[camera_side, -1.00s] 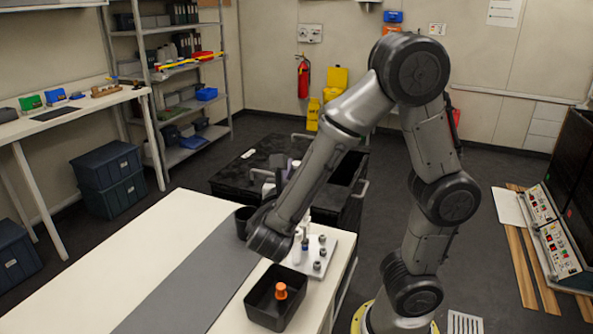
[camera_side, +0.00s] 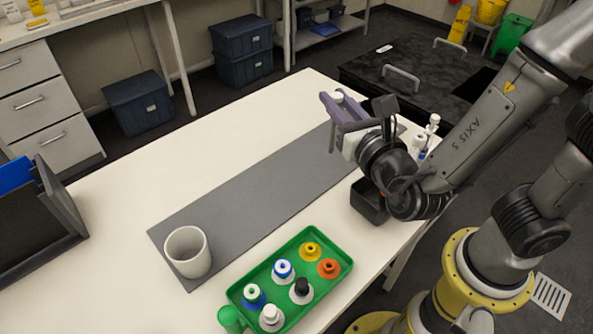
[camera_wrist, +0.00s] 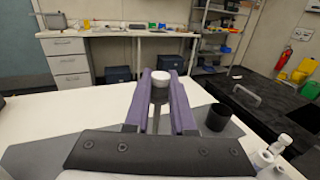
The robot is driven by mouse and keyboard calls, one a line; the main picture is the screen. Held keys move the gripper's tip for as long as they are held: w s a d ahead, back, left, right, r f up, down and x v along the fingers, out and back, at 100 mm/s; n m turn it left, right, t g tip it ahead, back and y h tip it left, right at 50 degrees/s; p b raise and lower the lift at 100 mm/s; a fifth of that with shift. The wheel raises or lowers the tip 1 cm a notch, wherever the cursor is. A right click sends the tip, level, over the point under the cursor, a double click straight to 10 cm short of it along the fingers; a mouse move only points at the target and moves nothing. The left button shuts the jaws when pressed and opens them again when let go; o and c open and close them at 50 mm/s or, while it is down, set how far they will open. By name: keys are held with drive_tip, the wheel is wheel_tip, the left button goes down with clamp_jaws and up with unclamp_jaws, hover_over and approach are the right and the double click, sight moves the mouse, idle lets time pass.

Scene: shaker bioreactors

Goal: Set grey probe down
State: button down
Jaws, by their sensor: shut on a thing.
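My gripper (camera_wrist: 160,100) has two purple fingers and is shut on the grey probe. The probe's dark shaft (camera_wrist: 159,97) shows between the fingers in the wrist view, with a round white cap (camera_wrist: 158,75) at its far end. In the side view my gripper (camera_side: 338,112) reaches over the far end of the grey mat (camera_side: 240,190), pointing away from the arm. A small white end shows there between the fingers.
A dark cup (camera_wrist: 216,117) stands right of my fingers in the wrist view. A black bin (camera_side: 368,203) sits below my wrist. White vials (camera_side: 433,124) stand by the right table edge. A green tray (camera_side: 338,285) of bottles and a white cup (camera_side: 187,251) are nearer. The mat's middle is clear.

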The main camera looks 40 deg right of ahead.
drive_tip(key=s+a+n+t+y, duration=0.1)
drive_tip(key=s+a+n+y, duration=0.1)
drive_tip(key=a+y, duration=0.3)
drive_tip(key=w+a+f+h, duration=0.1)
drive_tip(key=w+a+f, duration=0.6)
drive_tip(key=w+f, duration=0.5)
drive_tip(key=shift+w+a+f, duration=0.15)
drive_tip(key=shift+a+f, duration=0.2)
drive_tip(key=shift+f, duration=0.3)
drive_tip(key=shift+f, duration=0.2)
drive_tip(key=c, duration=0.8)
unclamp_jaws()
drive_tip(key=shift+o, duration=0.2)
drive_tip(key=shift+r, duration=0.1)
